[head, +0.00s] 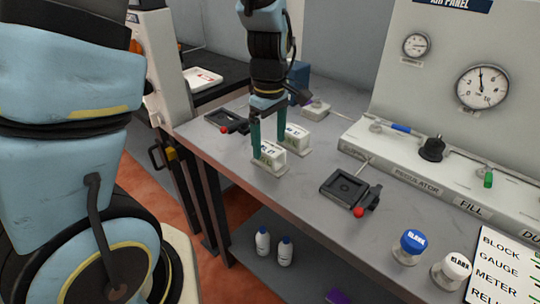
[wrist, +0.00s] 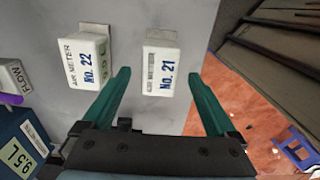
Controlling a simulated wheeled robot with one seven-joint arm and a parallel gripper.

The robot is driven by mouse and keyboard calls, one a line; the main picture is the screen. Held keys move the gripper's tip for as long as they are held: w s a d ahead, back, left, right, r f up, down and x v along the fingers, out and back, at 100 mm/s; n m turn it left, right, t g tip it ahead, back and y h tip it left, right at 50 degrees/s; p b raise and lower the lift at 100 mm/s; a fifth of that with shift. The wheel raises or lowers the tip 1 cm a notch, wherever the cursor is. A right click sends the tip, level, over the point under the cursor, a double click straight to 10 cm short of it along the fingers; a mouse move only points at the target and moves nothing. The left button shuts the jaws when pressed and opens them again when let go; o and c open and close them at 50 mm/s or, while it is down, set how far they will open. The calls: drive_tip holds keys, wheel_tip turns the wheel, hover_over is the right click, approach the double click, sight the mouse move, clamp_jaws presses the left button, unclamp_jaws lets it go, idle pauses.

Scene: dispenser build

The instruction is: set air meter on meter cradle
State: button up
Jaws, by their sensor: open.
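Two white boxes labelled as air meters stand on pale bases on the grey bench. No. 21 (wrist: 161,72) is nearer the bench edge and No. 22 (wrist: 88,62) is to its left in the wrist view. In the head view they appear as the near meter (head: 270,154) and the far meter (head: 297,138). My gripper (head: 268,143) points down with its green fingers open. In the wrist view, No. 21 appears between the fingertips (wrist: 160,75); contact cannot be told. A black square holder with a red knob (head: 344,187), possibly the meter cradle, lies to the right.
Another black holder (head: 229,121) lies at the left end of the bench. The regulator panel (head: 410,165) runs along the back. A blue-topped knob (head: 411,245) and a white-topped knob (head: 454,268) are at front right. Bare bench lies between the meters and right holder.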

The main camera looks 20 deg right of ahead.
sight(269, 147)
drive_tip(key=shift+f+p, duration=0.5)
drive_tip(key=shift+f, duration=1.55)
clamp_jaws()
